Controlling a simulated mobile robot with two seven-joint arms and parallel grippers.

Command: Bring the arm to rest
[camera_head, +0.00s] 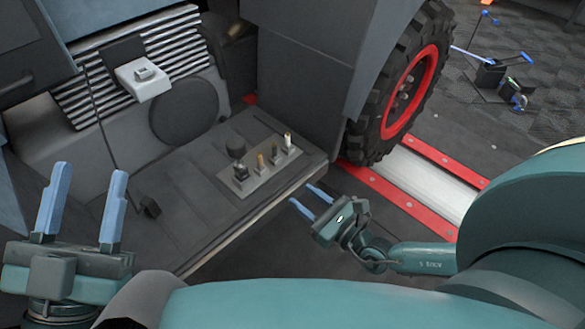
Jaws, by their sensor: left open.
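My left gripper (90,169) is at the lower left and points up the picture. Its two blue fingers stand wide apart with nothing between them. My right gripper (301,194) is near the centre, just right of the front edge of the dark console (190,200). Its two blue fingers are apart and point to the upper left, with nothing visible between them. My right arm reaches in from the right side. It is bent, and I cannot tell whether the gripper touches the console edge.
A lever panel (252,172) with several short knobs sits on the console. A white box (143,80) is by the grille. Blue-handled tools (490,73) lie on the floor at upper right.

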